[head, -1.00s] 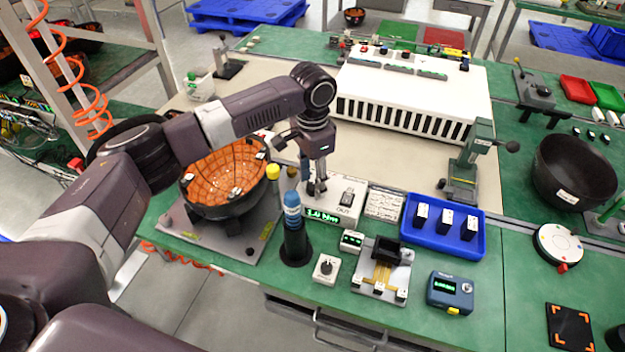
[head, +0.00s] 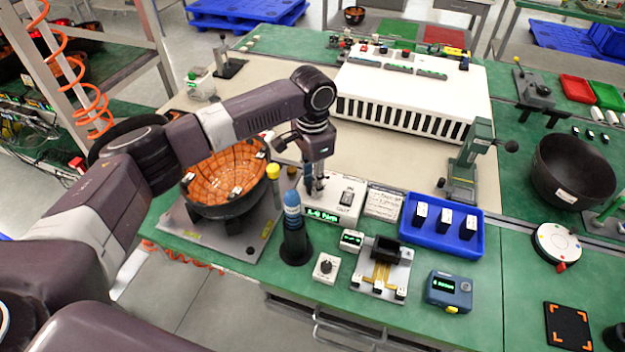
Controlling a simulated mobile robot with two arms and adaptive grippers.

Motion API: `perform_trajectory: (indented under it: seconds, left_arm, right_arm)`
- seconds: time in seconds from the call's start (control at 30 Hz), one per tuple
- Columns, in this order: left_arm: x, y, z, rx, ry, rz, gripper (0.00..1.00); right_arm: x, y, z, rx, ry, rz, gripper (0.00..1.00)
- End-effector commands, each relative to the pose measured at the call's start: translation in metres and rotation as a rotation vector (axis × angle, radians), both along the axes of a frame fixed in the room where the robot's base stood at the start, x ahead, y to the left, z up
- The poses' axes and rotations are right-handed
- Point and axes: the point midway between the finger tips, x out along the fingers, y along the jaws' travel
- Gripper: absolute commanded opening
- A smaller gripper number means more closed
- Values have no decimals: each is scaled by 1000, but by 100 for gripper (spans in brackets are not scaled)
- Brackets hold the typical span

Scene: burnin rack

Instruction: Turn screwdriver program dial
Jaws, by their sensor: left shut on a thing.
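The white screwdriver controller box (head: 348,211) sits on the green bench, with a green lit display (head: 322,215) on its front. The digits on the display are blurred. My left gripper (head: 313,188) points down at the left part of the box's top and is shut on the program dial there. The dial itself is mostly hidden by the fingers. My right gripper is not in view.
An orange-lined black bowl (head: 222,207) stands close to the left. A yellow-topped post (head: 273,173) stands beside my gripper.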

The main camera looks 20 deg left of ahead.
Motion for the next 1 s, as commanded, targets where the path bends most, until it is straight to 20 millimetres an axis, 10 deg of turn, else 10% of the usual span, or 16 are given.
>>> perform_trajectory:
  seconds: [1.0]
  left_arm:
    - [2, -1, 3, -2, -4, -640, 0]
  right_arm:
    - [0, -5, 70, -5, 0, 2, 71]
